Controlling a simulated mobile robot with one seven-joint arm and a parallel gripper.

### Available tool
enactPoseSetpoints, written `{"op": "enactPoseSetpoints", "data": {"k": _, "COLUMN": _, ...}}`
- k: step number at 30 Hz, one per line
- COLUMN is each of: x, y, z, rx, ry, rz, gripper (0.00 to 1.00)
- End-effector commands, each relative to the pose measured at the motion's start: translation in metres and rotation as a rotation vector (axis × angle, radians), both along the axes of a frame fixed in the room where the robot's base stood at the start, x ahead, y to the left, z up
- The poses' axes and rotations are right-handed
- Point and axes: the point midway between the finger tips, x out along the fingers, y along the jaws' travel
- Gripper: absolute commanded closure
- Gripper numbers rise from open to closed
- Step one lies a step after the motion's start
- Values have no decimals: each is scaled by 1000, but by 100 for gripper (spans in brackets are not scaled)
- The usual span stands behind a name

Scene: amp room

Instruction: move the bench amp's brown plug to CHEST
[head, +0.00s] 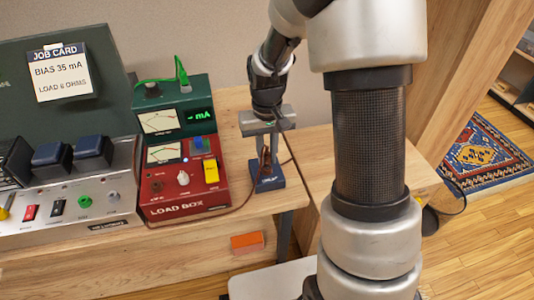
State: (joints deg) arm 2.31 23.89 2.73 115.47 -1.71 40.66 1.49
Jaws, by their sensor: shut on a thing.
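My gripper (266,150) points down over the right part of the bench, beside the red load box. It is shut on a small brown plug (265,163), mostly hidden between the fingers. A thin brown cord (235,208) runs along the bench front past the load box. A small dark blue block (269,184) with a light label stands right under the gripper; the label is too small to read. I cannot tell whether the plug touches the block. The bench amp (75,180) is at the left, a chrome chassis with dark blue transformers. Nothing marked CHEST is legible.
The red load box (183,180) has a yellow switch and white knob. A green meter (175,112) reading mA stands behind it with a green lead. A job card (60,72) hangs at the back left. An orange box (247,242) lies below the bench edge.

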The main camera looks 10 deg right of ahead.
Motion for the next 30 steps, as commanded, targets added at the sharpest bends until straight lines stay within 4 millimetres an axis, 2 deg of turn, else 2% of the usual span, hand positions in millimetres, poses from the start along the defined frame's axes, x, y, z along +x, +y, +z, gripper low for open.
{"op": "enactPoseSetpoints", "data": {"k": 26, "x": 0, "y": 0, "z": -13, "rx": 0, "ry": 0, "rz": 0, "gripper": 100}}
{"op": "enactPoseSetpoints", "data": {"k": 27, "x": 0, "y": 0, "z": -13, "rx": 0, "ry": 0, "rz": 0, "gripper": 78}}
{"op": "enactPoseSetpoints", "data": {"k": 30, "x": 0, "y": 0, "z": -13, "rx": 0, "ry": 0, "rz": 0, "gripper": 62}}
